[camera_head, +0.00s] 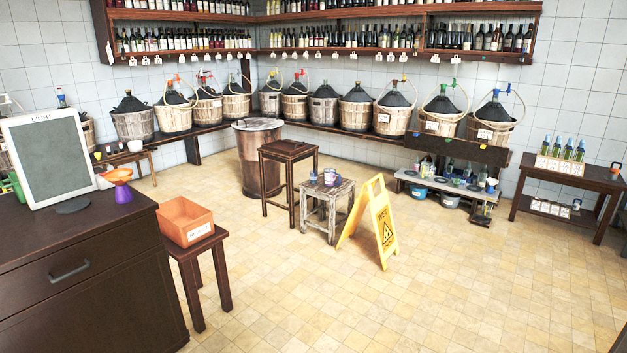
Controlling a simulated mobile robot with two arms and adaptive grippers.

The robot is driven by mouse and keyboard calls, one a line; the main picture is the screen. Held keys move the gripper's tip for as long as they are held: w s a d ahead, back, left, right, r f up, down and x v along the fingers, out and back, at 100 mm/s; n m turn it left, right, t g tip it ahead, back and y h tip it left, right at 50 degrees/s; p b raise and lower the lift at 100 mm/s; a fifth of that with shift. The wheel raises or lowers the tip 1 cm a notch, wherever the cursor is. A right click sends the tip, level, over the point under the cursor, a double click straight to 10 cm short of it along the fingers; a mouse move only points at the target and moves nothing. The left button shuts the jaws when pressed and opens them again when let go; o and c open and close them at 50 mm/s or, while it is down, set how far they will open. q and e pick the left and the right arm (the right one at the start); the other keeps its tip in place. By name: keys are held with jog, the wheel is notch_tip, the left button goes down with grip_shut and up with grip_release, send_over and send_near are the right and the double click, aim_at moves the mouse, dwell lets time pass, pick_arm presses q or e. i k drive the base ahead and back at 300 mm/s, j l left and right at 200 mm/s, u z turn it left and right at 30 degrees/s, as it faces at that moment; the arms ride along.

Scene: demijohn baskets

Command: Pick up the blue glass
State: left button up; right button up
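A small bluish glass (313,176) stands on the weathered grey stool (340,188) in the middle of the room, at the stool's left back side. A pale purple-and-white cup (330,177) stands on the same stool, just to its right. Both are small and far off, so their details are hard to tell. Several small coloured vessels, some bluish, stand on the low grey bench (427,181) at the right; which of them are glasses I cannot tell. Neither of my grippers shows in the head view.
A yellow wet-floor sign (383,222) stands right of the grey stool, and a dark stool (289,152) behind it to the left. An orange bin (185,219) and a dark counter (90,255) fill the near left. The tiled floor in front is clear.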

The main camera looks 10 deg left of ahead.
aim_at(312, 174)
jog(key=i+j+u, duration=0.3)
jog(key=i, duration=0.35)
jog(key=i+l+u, duration=0.1)
jog(key=i+u, duration=0.15)
jog(key=i, duration=0.4)
jog(key=i+z, duration=0.2)
jog(key=i, duration=0.35)
jog(key=i+j+z, duration=0.2)
jog(key=i, duration=0.3)
jog(key=i+j+z, duration=0.2)
jog(key=i, duration=0.3)
jog(key=i+j+z, duration=0.2)
jog(key=i, duration=0.3)
jog(key=i+j+z, duration=0.2)
jog(key=i+j, duration=0.15)
jog(key=i, duration=0.15)
